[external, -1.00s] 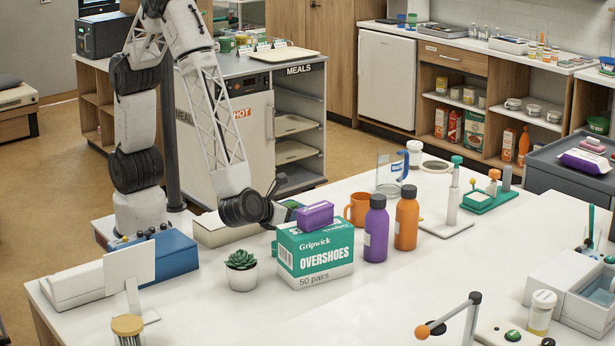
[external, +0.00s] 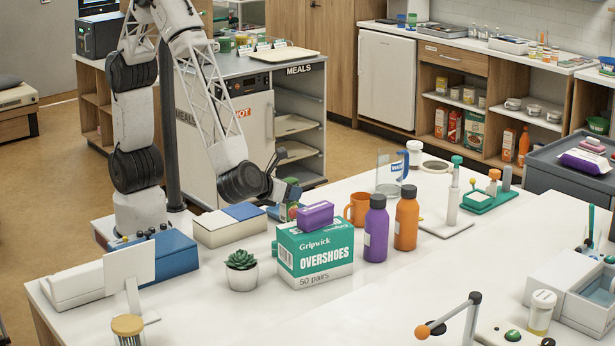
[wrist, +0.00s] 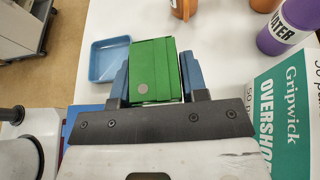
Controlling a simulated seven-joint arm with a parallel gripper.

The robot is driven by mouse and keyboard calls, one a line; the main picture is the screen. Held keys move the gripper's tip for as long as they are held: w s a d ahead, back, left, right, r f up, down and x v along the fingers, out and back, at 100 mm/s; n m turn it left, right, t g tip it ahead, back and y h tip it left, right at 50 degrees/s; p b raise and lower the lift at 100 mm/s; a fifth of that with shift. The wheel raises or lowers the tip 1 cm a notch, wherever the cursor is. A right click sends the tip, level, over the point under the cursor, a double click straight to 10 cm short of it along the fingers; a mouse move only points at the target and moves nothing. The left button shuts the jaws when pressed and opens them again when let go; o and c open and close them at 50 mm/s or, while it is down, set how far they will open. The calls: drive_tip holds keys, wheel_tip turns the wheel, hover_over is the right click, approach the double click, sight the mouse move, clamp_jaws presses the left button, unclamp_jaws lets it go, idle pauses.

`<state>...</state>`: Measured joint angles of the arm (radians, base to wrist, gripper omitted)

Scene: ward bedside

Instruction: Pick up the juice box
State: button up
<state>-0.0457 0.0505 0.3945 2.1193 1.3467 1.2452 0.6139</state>
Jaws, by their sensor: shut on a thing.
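The juice box is the green carton (wrist: 155,72) between my gripper's two blue fingers in the wrist view. A pale round spot shows on its face. My gripper (wrist: 154,80) is shut on it, one finger against each side. In the external view my gripper (external: 288,196) is behind the overshoes box, and only a small green and red part of the juice box (external: 292,211) shows beneath it. The carton's lower part is hidden there, and I cannot tell how far it is above the table.
The overshoes box (external: 316,252) stands in front, with a purple box (external: 315,215) on top. An orange mug (external: 357,208), a purple bottle (external: 376,230) and an orange bottle (external: 406,220) stand to its right. A shallow blue tray (wrist: 108,77) lies beside the carton in the wrist view.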

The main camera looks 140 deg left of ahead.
drive_tip(key=shift+r, duration=1.5)
